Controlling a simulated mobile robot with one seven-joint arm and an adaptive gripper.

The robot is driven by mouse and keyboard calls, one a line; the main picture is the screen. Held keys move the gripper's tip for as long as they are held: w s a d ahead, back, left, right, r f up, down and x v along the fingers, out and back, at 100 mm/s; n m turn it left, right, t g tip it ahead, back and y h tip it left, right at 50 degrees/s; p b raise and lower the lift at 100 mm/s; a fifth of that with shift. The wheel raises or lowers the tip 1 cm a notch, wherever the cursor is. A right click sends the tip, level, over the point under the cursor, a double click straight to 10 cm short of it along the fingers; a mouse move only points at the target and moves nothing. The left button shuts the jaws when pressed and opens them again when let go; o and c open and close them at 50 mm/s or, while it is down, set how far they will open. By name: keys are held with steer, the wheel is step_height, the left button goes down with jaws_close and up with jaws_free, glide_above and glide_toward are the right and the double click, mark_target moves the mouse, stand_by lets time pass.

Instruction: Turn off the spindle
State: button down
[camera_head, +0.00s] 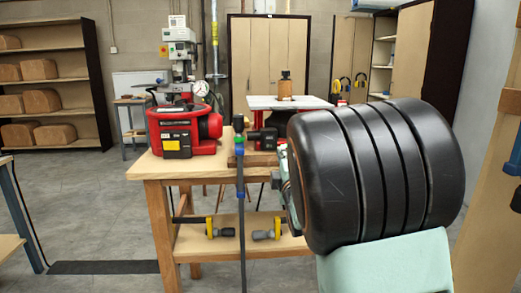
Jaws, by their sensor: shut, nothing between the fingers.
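A white and grey upright machine with a column and head (180,45) stands at the back left, behind the wooden workbench. It looks like a drill press or mill, and its head may carry the spindle. Its switch is too small to make out, and I cannot tell whether it is running. A red machine (178,130) with a yellow label sits on the workbench in front of it, hiding its lower part. My large black and mint arm link fills the right foreground. I cannot make out my gripper.
The wooden workbench (160,172) stands mid-view, with clamps (220,228) on its lower shelf. A dark upright rod (242,235) stands in front of it. A white-topped table (305,101) is behind. Shelves (50,85) line the left wall. Grey floor (90,215) is open at left.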

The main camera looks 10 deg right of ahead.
mark_target(271, 138)
steer(key=f, duration=0.2)
steer(key=f+n, duration=0.1)
steer(key=shift+w+a, duration=0.3)
steer(key=shift+w, duration=0.05)
steer(key=shift+w+r, duration=0.1)
steer(key=shift+w, duration=0.05)
steer(key=w, duration=0.4)
steer(key=w+r, duration=0.1)
steer(key=w, duration=0.4)
steer(key=w+r, duration=0.1)
steer(key=w, duration=0.3)
steer(key=shift+w+b, duration=0.3)
steer(key=shift+b, duration=0.1)
steer(key=r+p, duration=0.1)
steer(key=p, duration=0.1)
steer(key=shift+w+g+p, duration=0.35)
steer(key=shift+g, duration=0.05)
steer(key=shift+f+b, duration=0.4)
